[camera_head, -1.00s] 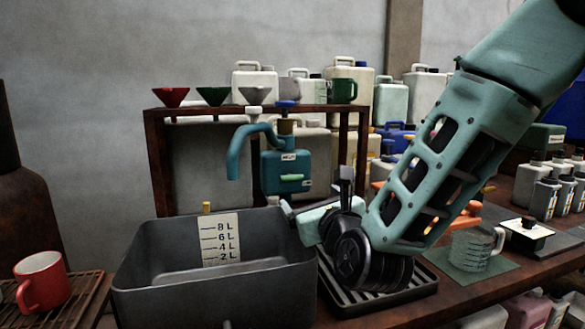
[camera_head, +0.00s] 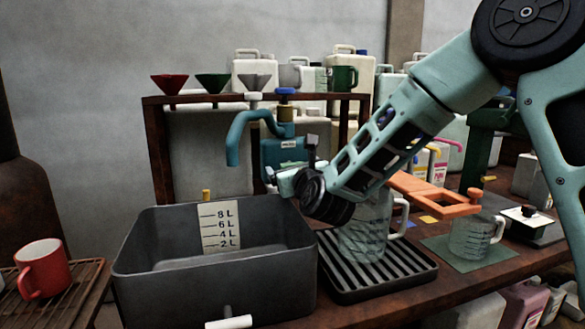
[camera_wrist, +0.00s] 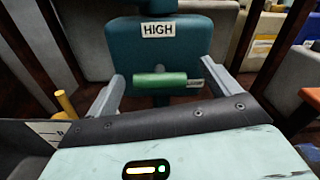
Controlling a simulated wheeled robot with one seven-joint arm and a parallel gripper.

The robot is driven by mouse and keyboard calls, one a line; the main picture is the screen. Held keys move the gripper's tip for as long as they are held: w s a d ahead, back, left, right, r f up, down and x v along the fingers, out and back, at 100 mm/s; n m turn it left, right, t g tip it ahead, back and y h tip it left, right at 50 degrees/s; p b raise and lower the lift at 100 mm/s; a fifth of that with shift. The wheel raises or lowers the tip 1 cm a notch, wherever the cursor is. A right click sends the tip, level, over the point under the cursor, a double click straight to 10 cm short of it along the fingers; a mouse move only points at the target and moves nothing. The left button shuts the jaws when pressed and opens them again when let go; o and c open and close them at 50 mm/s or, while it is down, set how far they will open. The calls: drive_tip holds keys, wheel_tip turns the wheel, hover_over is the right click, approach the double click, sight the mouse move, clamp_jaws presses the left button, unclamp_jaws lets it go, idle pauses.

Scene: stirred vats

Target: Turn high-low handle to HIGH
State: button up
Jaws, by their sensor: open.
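The unit's white label (camera_wrist: 158,30) reads HIGH. My gripper (camera_wrist: 162,72) is open, with one finger on each side of the green bar. I cannot tell whether either finger touches it. In the head view my gripper (camera_head: 283,176) is in front of the teal unit (camera_head: 285,150) and hides the bar there.
A teal spout (camera_head: 236,150) bends down above the grey vat (camera_head: 150,285), which has a litre scale (camera_head: 219,228). A clear jug (camera_head: 362,240) stands on the slotted tray (camera_head: 400,285). A blue knob (camera_head: 285,91) tops the unit. A red mug (camera_head: 42,265) is at left.

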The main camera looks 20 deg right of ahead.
drive_tip(key=c, duration=1)
drive_tip(key=shift+n, duration=0.3)
drive_tip(key=n+b, duration=0.2)
drive_tip(key=n, duration=0.1)
drive_tip(key=shift+f+n, duration=0.1)
drive_tip(key=shift+n, duration=0.2)
drive_tip(key=n+b, duration=0.2)
drive_tip(key=n, duration=0.2)
drive_tip(key=shift+n, duration=0.3)
drive_tip(key=n+b, duration=0.1)
drive_tip(key=n, duration=0.3)
drive_tip(key=shift+b, duration=0.4)
drive_tip(key=n, duration=0.5)
drive_tip(key=shift+b, duration=0.4)
